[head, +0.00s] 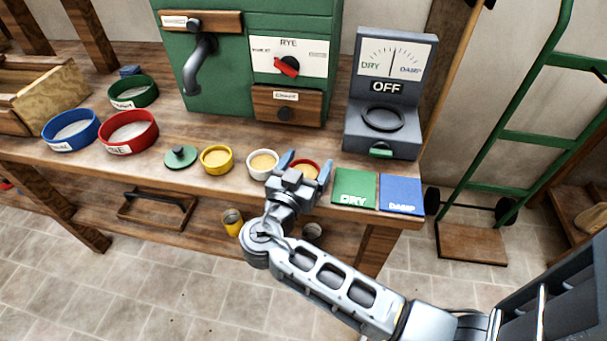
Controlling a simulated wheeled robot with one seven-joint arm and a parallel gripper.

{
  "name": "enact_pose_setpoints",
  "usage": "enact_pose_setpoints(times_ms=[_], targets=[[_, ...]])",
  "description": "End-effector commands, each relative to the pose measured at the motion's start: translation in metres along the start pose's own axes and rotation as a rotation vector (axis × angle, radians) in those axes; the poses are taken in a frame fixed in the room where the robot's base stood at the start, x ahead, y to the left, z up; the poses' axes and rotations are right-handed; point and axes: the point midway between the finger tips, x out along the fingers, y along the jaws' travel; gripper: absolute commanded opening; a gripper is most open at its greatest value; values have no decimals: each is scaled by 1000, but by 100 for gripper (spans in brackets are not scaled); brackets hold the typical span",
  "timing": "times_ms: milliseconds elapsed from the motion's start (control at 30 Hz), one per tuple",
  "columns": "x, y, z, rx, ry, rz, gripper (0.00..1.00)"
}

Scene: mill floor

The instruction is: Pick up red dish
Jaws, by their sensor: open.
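The small red dish (308,166) holds tan contents and stands near the front edge of the bench, between a white dish and a green mat. My gripper (305,163) is open at the dish, with its blue fingertips at the dish's left and right in the picture. The gripper body hides the dish's front part. I cannot tell whether the fingers touch the dish. A larger red bowl (146,143) with pale contents stands farther left on the bench.
A white dish (262,174) stands close left of the gripper, then a yellow dish (217,169) and a green lid (180,162). Green DRY mat (354,181) and blue DAMP mat (401,188) lie right. A grey meter (413,60) and green mill (240,12) stand behind.

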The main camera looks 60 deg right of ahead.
Motion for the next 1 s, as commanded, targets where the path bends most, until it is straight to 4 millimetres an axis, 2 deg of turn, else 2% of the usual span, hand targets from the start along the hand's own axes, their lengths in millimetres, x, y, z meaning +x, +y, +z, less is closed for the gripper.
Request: enact_pose_setpoints(times_ms=[100, 500, 800, 1000], targets=[[0, 0, 0, 0, 0, 0, 83], [0, 0, 0, 0, 0, 0, 44], [0, 0, -2, 1, 1, 0, 43], [-1, 0, -16, 4, 2, 0, 43]])
